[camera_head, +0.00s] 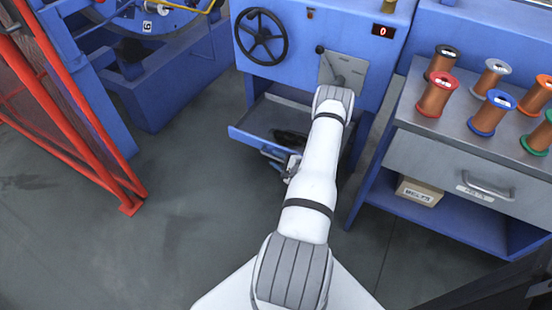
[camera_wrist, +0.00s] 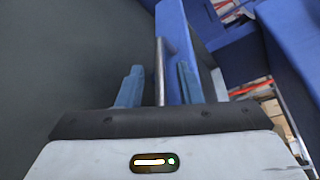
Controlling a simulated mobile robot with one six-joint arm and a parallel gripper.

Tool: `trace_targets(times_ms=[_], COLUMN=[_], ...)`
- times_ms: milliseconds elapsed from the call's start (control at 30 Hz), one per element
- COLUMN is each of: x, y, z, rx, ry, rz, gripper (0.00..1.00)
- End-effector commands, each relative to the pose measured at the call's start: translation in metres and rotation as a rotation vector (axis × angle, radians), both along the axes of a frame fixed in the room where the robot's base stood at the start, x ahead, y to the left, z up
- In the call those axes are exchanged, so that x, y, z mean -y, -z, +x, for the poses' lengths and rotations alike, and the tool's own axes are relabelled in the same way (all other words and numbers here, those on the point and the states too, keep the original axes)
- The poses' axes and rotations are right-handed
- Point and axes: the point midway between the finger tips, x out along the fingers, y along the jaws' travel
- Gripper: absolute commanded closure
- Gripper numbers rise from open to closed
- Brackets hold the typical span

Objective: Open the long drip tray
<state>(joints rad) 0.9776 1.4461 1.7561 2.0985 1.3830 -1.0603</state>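The long drip tray (camera_head: 250,138) is a blue-fronted drawer low in the blue machine. It stands part-way out, with its grey inside showing. A dark patch lies in it near my arm; I cannot tell what it is. Its bar handle (camera_wrist: 160,72) runs between my two fingers in the wrist view, with the blue tray front (camera_wrist: 186,45) to the right. My gripper (camera_wrist: 160,85) is open, one finger on each side of the bar, with gaps showing. In the head view my gripper (camera_head: 280,163) is at the tray's front, partly hidden by my arm.
A workbench (camera_head: 455,119) with several wire spools and a grey drawer (camera_head: 452,172) stands at the right, a cardboard box (camera_head: 418,191) on its lower shelf. A red mesh guard (camera_head: 60,110) stands at the left. The floor (camera_head: 185,200) before the tray is clear.

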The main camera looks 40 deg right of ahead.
Motion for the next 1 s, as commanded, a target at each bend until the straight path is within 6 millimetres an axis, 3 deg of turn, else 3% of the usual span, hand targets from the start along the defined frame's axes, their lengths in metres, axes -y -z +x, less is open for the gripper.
trace_targets(times_ms=[200,400,1000], x=[0.004,0.005,0.005], y=[-0.011,-0.015,-0.015], z=[-0.037,-0.062,-0.067], rx=[-0.001,0.000,-0.001], ry=[0.005,0.003,0.001], rz=[0.002,0.001,0.000], gripper=[0.68,0.68,0.68])
